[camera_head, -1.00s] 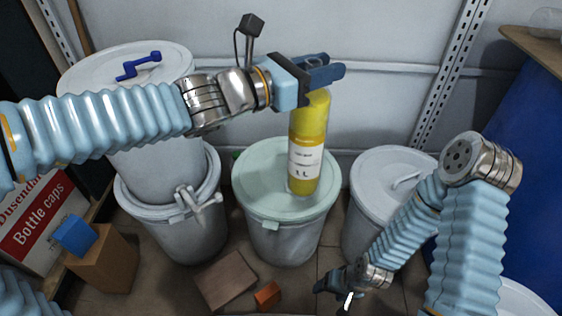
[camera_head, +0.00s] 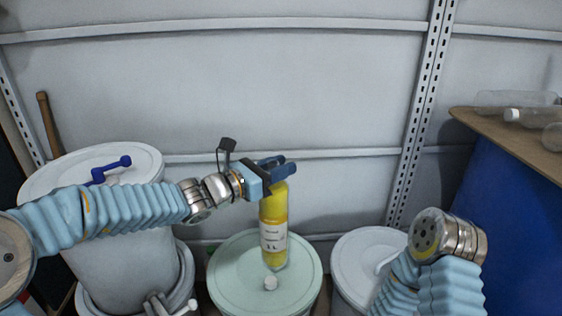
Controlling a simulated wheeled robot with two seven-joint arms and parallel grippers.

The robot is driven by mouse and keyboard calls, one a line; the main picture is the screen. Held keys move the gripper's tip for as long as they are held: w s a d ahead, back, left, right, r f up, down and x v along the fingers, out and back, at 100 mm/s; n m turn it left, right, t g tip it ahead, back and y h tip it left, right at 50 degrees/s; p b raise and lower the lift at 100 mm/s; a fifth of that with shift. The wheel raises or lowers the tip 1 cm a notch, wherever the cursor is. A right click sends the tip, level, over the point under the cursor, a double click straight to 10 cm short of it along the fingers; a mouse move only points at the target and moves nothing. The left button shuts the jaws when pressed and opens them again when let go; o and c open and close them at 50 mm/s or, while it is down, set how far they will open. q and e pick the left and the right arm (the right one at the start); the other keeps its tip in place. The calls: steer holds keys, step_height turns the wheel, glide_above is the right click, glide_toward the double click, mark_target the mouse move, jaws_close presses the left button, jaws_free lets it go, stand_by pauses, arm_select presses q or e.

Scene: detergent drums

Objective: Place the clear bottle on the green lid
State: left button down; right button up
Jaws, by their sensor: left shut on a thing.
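A clear bottle (camera_head: 273,245) with yellow contents and a white label stands upright over the pale green lid (camera_head: 232,292) of the middle drum. My left gripper (camera_head: 277,170) comes in from the left and is shut on the bottle's top, hiding its neck. I cannot tell whether the base touches the lid. My right arm shows at the lower right, but its gripper is out of view.
A white-lidded drum (camera_head: 363,248) stands to the right. A taller drum (camera_head: 120,250) with a blue handle (camera_head: 108,172) on top stands at the left, under my left arm. Several clear bottles (camera_head: 515,98) lie on a board (camera_head: 500,131) at the right. A grey wall is behind.

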mark_target(274, 218)
arm_select(q)
steer(key=shift+w+f, duration=0.7)
steer(key=shift+f, duration=0.75)
steer(key=shift+w+f, duration=0.15)
steer(key=shift+f, duration=0.75)
steer(key=shift+b, duration=0.3)
steer(key=shift+f, duration=0.15)
steer(key=c, duration=0.8)
jaws_free()
steer(key=shift+f, duration=0.1)
steer(key=v, duration=0.7)
steer(key=shift+s+a, duration=0.15)
steer(key=shift+a, duration=0.05)
